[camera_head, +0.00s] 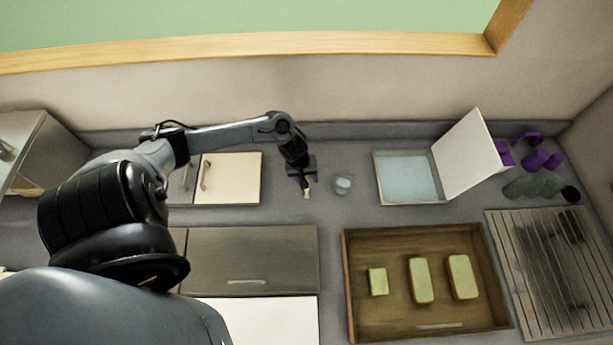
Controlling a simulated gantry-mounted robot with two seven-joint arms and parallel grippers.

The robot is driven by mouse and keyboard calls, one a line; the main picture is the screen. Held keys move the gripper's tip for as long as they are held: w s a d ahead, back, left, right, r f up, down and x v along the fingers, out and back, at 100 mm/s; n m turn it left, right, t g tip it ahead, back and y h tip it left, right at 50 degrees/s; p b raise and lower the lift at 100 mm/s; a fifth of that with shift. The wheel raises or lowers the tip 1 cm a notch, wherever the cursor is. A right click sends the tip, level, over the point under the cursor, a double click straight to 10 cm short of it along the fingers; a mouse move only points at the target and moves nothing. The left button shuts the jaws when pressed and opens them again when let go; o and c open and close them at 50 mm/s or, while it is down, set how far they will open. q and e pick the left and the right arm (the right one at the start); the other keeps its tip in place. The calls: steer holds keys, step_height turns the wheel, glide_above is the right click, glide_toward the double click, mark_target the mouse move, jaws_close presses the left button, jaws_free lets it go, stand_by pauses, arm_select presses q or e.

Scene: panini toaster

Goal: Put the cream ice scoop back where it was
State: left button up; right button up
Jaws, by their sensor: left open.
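A small cream-coloured piece (307,193), which may be the cream ice scoop, shows just below the fingertips of my left gripper (304,180). It is too small to make out its full shape, and the gripper hides part of it. My left gripper points down over the grey counter and is open. I cannot tell whether the fingers touch the cream piece. My right gripper is not in view.
A small clear glass (343,185) stands just right of my left gripper. Further right are an open white box (384,184) with its lid raised, purple items (536,158) and a slatted rack (503,260). A wooden drawer (351,275) holds yellow-green blocks.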

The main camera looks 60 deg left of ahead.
arm_select(q)
steer(key=shift+r, duration=0.1)
steer(key=d+p+v, duration=0.1)
steer(key=p+v, duration=0.1)
steer(key=v, duration=0.9)
steer(key=w+d+m+t, duration=0.1)
steer(key=d+m+t, duration=0.3)
steer(key=d+m, duration=0.8)
steer(key=s+d+r+m+g, duration=0.2)
steer(key=s+d+r, duration=0.4)
steer(key=s+d, duration=0.3)
steer(key=shift+s+d+m+g+y, duration=0.3)
steer(key=shift+s+d+y, duration=0.1)
steer(key=shift+d, duration=0.6)
steer(key=shift+w+r, duration=0.1)
